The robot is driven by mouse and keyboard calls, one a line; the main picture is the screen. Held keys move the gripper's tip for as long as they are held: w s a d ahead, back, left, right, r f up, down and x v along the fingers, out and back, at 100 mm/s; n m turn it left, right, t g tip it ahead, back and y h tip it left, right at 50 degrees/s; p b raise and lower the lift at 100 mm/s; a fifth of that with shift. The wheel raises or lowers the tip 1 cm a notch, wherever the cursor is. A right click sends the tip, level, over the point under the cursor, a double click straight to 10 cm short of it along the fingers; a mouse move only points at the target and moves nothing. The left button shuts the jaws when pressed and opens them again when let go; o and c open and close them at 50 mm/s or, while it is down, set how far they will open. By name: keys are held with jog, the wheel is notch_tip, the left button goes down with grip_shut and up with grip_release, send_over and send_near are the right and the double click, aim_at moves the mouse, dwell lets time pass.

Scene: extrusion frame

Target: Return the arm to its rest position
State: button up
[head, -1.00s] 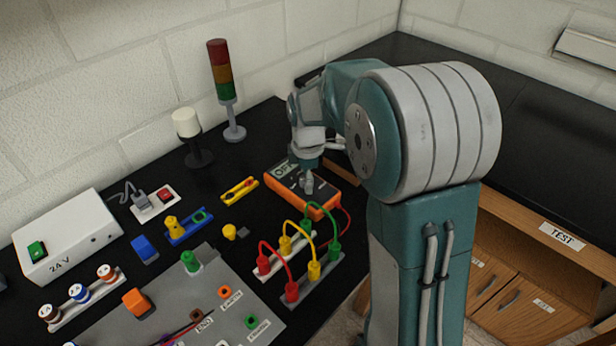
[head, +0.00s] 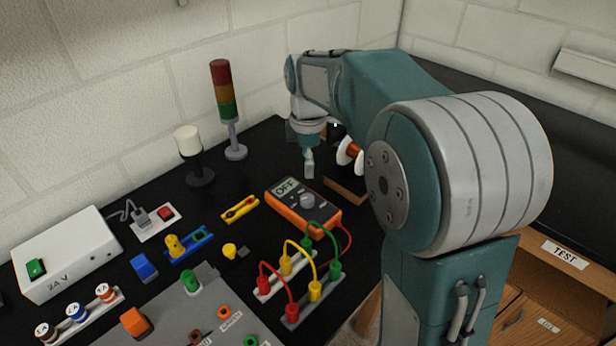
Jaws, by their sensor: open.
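My gripper (head: 308,165) points down at the end of my teal and grey arm, in the upper middle of the head view. It hangs above the black bench, behind the orange multimeter (head: 317,221), and does not touch it. No object shows in it. The fingers are small here, and the gap between them is hard to see. The multimeter lies face up with OFF on its display and a grey dial. My upper arm covers the right part of the bench.
A red, orange and green signal tower (head: 227,108) and a white-topped lamp (head: 189,147) stand left of my gripper. A spool (head: 352,153) shows beside my arm. Red, yellow and green leads (head: 293,253) arch in front of the multimeter. A 24 V box (head: 72,255) stands at left.

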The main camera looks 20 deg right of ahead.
jog(key=shift+r, duration=0.5)
jog(key=s+r+m+t, duration=0.1)
jog(key=s+m+t, duration=0.4)
jog(key=s+m, duration=1)
jog(key=shift+s+a+r+m+t, duration=0.3)
jog(key=shift+s+r, duration=0.1)
jog(key=shift+s, duration=3.9)
